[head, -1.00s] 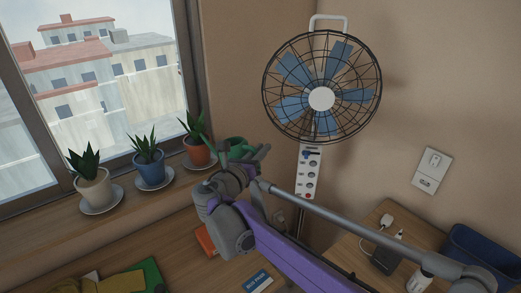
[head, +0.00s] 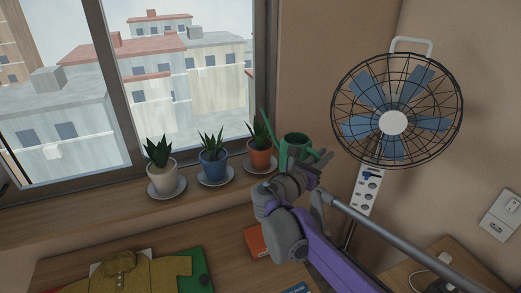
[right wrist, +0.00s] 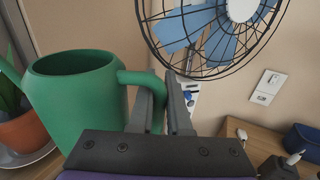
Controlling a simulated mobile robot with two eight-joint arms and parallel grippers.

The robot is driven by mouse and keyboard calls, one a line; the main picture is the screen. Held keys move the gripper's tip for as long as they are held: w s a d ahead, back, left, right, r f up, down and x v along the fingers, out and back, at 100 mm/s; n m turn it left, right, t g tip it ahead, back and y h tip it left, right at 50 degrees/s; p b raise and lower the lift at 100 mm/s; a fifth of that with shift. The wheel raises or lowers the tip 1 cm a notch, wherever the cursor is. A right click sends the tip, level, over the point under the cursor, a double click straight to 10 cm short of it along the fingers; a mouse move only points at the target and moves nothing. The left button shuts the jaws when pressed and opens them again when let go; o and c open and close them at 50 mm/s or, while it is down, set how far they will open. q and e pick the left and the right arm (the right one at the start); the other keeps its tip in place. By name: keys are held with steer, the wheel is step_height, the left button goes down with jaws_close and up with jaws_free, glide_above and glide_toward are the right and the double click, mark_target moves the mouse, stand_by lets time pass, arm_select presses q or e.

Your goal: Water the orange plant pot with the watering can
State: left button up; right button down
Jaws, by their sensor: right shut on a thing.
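The orange plant pot (head: 260,156) holds a spiky green plant and stands on a white saucer at the right end of the windowsill. It is partly visible at the left of the right wrist view (right wrist: 24,133). The green watering can (head: 296,140) is just right of the pot in the head view, roughly upright, its thin spout rising beside the plant. My right gripper (head: 318,163) is shut on the can's handle, which shows between the fingers in the right wrist view (right wrist: 150,80). Whether water comes out cannot be told. My left gripper is not in view.
A blue pot (head: 213,169) and a white pot (head: 162,178) stand left of the orange one. A fan (head: 395,120) stands at the right. A desk below holds a yellow garment (head: 145,274) and an orange book (head: 256,241).

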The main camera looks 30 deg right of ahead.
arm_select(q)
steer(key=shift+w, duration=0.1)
arm_select(e)
steer(key=shift+w, duration=0.1)
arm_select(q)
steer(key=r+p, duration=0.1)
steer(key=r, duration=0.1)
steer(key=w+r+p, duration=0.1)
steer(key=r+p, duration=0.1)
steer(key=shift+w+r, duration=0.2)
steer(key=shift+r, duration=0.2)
arm_select(e)
step_height(320, 180, up, 6)
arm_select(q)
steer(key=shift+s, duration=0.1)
